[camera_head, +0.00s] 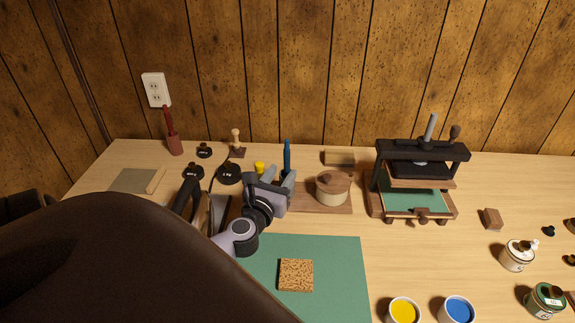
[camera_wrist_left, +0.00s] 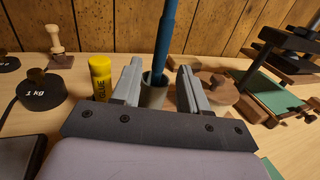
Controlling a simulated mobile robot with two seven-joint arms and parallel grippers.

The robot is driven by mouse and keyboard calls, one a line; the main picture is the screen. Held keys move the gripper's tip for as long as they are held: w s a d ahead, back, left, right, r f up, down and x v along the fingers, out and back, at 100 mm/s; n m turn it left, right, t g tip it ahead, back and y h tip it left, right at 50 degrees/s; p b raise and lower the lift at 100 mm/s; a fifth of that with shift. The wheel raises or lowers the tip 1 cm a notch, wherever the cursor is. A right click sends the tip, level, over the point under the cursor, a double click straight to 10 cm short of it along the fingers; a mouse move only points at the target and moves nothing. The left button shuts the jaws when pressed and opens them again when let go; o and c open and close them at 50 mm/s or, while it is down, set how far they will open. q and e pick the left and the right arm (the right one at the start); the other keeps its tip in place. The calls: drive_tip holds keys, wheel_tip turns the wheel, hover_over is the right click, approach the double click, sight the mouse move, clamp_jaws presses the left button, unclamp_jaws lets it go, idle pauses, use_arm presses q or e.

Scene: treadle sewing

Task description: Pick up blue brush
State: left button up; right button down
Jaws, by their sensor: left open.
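The blue brush (camera_head: 287,158) stands upright at the back of the table, behind my left gripper in the head view. In the left wrist view the brush (camera_wrist_left: 166,38) rises from a grey cup (camera_wrist_left: 153,93). My left gripper (camera_head: 281,177) is open and empty. In the left wrist view its two fingers (camera_wrist_left: 160,68) point toward the brush, one on each side of it and the cup. How far the fingertips are from the brush is hard to tell. The brush's lower end is hidden in the cup. My right gripper is not in view.
A yellow glue bottle (camera_wrist_left: 101,78) stands close left of the left finger. A 1 kg weight (camera_wrist_left: 40,92) is farther left. A round lidded wooden pot (camera_head: 332,188) stands to the right, then a press (camera_head: 422,150). A green mat (camera_head: 340,255) with a cork square (camera_head: 296,275) lies in front.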

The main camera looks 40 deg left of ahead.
use_arm(q)
drive_tip(key=shift+x, duration=2.35)
clamp_jaws()
wheel_tip(320, 180, up, 9)
drive_tip(key=p, duration=0.5)
drive_tip(key=shift+r, duration=0.2)
wheel_tip(320, 180, up, 11)
hover_over(286, 167)
drive_tip(key=shift+w+a+f, duration=0.15)
drive_tip(key=shift+w+a, duration=0.05)
drive_tip(key=shift+w, duration=0.2)
